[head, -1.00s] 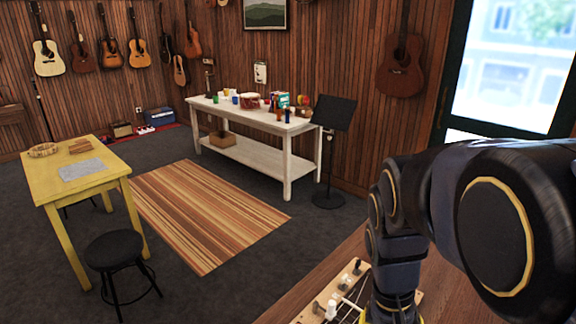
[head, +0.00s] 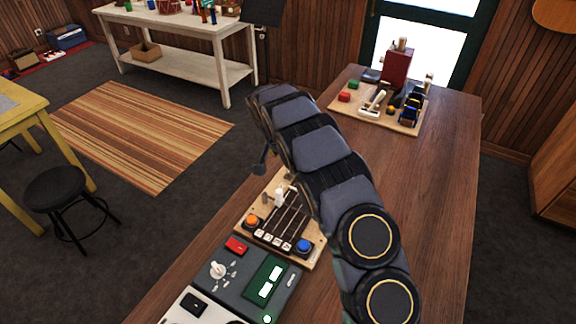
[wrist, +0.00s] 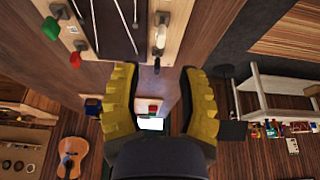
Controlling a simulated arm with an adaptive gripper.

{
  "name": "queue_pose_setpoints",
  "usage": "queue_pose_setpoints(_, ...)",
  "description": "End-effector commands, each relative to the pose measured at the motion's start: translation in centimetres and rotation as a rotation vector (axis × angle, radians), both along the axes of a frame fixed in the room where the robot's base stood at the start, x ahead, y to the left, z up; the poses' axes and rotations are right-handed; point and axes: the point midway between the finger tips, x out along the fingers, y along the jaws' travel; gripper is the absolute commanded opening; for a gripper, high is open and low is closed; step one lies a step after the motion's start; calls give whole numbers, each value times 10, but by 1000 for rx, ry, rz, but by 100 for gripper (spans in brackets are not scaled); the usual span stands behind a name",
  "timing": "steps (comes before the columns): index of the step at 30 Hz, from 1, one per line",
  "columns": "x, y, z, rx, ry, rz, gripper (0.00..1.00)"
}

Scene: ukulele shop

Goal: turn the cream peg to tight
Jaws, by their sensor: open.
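A wooden board with strings lies on the brown bench, and in the head view a pale upright peg (head: 279,196) stands near its far left edge. In the wrist view the cream peg (wrist: 160,37) stands on the right part of the board (wrist: 115,25), with a black peg (wrist: 157,62) just below it. A green peg (wrist: 50,28) and a red peg (wrist: 75,59) are on the left. My gripper (wrist: 160,72), with yellow pads, is open and empty, below the cream peg in the picture and apart from it. My arm hides part of the board in the head view.
A grey control box (head: 235,275) with a dial sits in front of the board. A second loaded board (head: 400,122) stands at the bench's far end; the bench between is clear.

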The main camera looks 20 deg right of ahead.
Motion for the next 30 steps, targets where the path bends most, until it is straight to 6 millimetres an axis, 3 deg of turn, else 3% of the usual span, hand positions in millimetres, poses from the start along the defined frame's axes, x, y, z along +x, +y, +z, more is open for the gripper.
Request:
queue_pose_setpoints(18, 20, -18, -68, 3, 0, 0, 40)
queue_pose_setpoints(30, 22, -20, -73, 2, -2, -1, 40)
